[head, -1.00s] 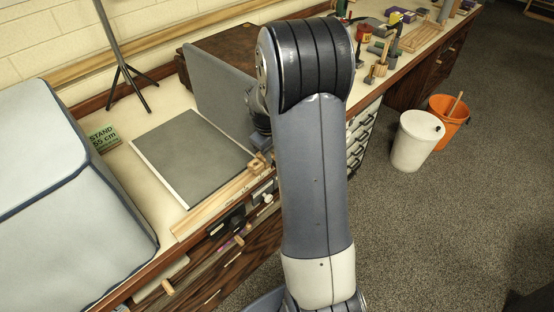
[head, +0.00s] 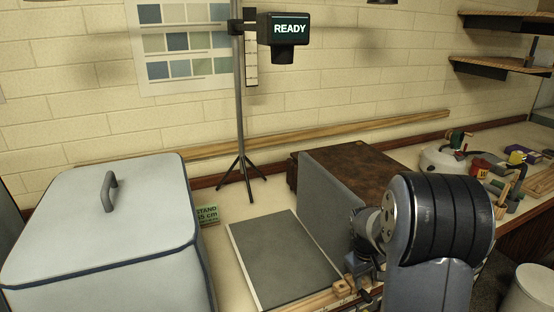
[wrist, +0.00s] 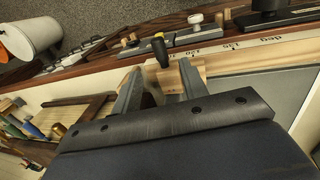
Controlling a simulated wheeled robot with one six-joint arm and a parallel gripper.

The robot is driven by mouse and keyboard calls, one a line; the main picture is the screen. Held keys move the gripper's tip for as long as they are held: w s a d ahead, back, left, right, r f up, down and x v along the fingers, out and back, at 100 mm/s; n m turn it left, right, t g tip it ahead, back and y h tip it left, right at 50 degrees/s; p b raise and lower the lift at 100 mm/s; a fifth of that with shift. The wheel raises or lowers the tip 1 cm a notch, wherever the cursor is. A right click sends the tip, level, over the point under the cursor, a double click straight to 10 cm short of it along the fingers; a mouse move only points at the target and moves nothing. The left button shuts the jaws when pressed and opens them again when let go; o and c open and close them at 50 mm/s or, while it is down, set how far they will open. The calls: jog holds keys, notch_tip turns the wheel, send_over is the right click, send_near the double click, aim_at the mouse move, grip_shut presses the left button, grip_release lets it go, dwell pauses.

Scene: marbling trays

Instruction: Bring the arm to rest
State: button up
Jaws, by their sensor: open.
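My gripper (head: 366,284) is at the counter's front edge in the head view, low beside the wooden rail (head: 305,302) and the grey board. My arm's large dark joint hides part of that area. In the wrist view my gripper (wrist: 160,80) has its two fingers apart. A wooden block (wrist: 198,72) and a knob with a yellow and black end (wrist: 160,50) show at and just beyond the fingertips. I see nothing clamped between the fingers; whether they touch the block I cannot tell.
A grey flat panel (head: 280,258) lies on the counter, with an upright grey board (head: 333,215) beside it. A large light-blue lidded box (head: 60,225) stands left. A white bin (head: 530,292) stands right.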

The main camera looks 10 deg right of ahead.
aim_at(363, 293)
jog(key=f, duration=0.2)
jog(key=d+f, duration=0.1)
jog(key=f, duration=0.4)
jog(key=shift+w+d+f+p, duration=0.2)
jog(key=shift+f+p, duration=0.1)
jog(key=shift+s+a, duration=0.15)
jog(key=shift+a, duration=0.35)
jog(key=shift+r, duration=0.15)
